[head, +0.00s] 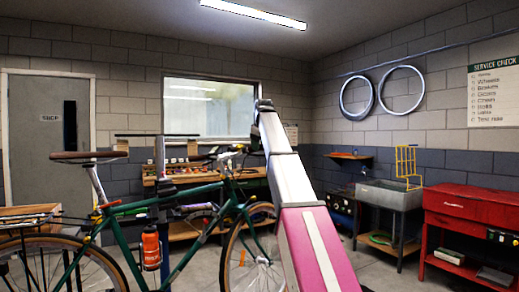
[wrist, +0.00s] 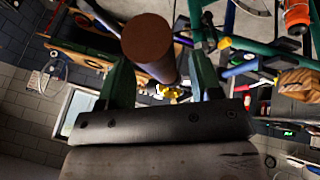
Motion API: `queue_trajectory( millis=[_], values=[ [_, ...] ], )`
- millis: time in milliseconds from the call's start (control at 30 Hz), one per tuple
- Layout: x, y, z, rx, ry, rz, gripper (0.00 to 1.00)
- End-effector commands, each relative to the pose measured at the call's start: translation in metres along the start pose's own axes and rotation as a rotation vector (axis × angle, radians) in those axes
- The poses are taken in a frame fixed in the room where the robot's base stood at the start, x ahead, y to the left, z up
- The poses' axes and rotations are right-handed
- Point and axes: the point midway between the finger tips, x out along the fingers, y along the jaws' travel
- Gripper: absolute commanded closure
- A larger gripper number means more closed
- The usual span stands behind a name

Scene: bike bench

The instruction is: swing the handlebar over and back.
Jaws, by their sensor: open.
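The green bicycle (head: 170,190) stands side-on in the head view, its front end to the right. Its handlebar (head: 228,153) shows just left of my raised arm, which hides part of the front end. In the wrist view, a brown round bar end (wrist: 149,38), which looks like a handlebar grip, points toward the camera. My gripper (wrist: 160,65) is open, with one dark finger on each side of this bar. I cannot tell whether either finger touches it. The gripper is not clearly visible in the head view.
A wooden workbench (head: 165,181) with tools stands behind the bicycle. A grey sink (head: 390,195) and a red cabinet (head: 460,208) stand at the right. An orange bottle (head: 151,249) is on the bicycle frame. Some floor is clear between my arm and the sink.

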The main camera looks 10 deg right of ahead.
Motion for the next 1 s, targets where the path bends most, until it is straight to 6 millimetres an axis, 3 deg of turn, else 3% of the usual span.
queue_trajectory(
  millis=[200,533,567,700,733,867,1000],
  values=[
    [0.019,0.0,0.0,0.0,0.001,0.001,0.41],
    [0.022,0.0,0.0,0.0,0.001,0.001,0.41],
    [0.022,0.0,0.0,0.0,0.001,0.001,0.48],
    [0.022,0.0,0.0,0.0,0.001,0.001,0.93],
    [0.022,0.0,0.0,0.0,0.001,0.001,1.0],
    [0.021,-0.002,0.001,0.005,0.001,0.003,1.0],
    [0.019,-0.021,0.007,0.062,0.0,0.036,1.0]
  ],
)
